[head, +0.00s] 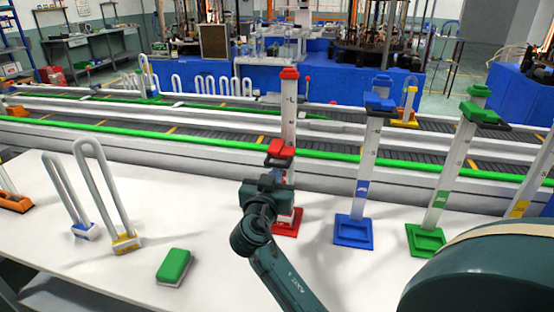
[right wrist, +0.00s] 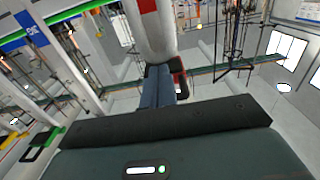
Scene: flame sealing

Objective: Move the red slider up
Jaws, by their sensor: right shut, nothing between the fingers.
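The red slider (head: 281,149) is partway up a white post (head: 289,107) that has a red cap and a red base (head: 288,221). My right gripper (head: 272,176) is shut and empty, just below the slider and in front of the post. In the right wrist view its closed fingers (right wrist: 158,86) point up toward the post, and part of the red slider (right wrist: 181,80) shows beside them. I cannot tell whether they touch. My left gripper is not in view.
A blue post (head: 354,230) and a green post (head: 424,240) stand to the right, their sliders (head: 380,104) (head: 479,114) near the top. A green block (head: 174,266) and looped stands (head: 123,241) are at left. A conveyor (head: 340,160) runs behind the white table (head: 110,280).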

